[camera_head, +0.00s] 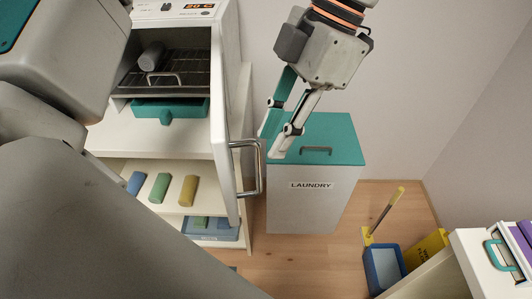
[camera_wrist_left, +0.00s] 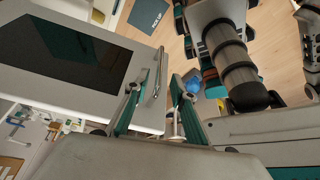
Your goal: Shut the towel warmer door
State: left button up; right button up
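The towel warmer (camera_head: 170,130) is a white cabinet at the left of the head view, with its front open. Its door (camera_head: 221,110) stands swung open and shows nearly edge-on, with a metal bar handle (camera_head: 252,172) on its right side. In the left wrist view the door (camera_wrist_left: 35,85) shows its dark window, and the handle (camera_wrist_left: 158,75) appears between my fingers. My left gripper (camera_head: 271,145) is open and empty, just right of the door near the handle's upper end. It also shows in the left wrist view (camera_wrist_left: 156,90).
A laundry bin (camera_head: 345,150) with a teal lid stands behind and below my left gripper. A blue bucket (camera_head: 383,270) stands on the floor at right.

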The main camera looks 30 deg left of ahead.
pick_arm(q)
send_over(259, 189)
jog(key=shift+w+a+f, duration=0.1)
jog(key=shift+w+f, duration=0.05)
jog(key=shift+f, duration=1.65)
jog(key=shift+w+a+f, duration=0.1)
jog(key=shift+f, duration=1.7)
grip_shut()
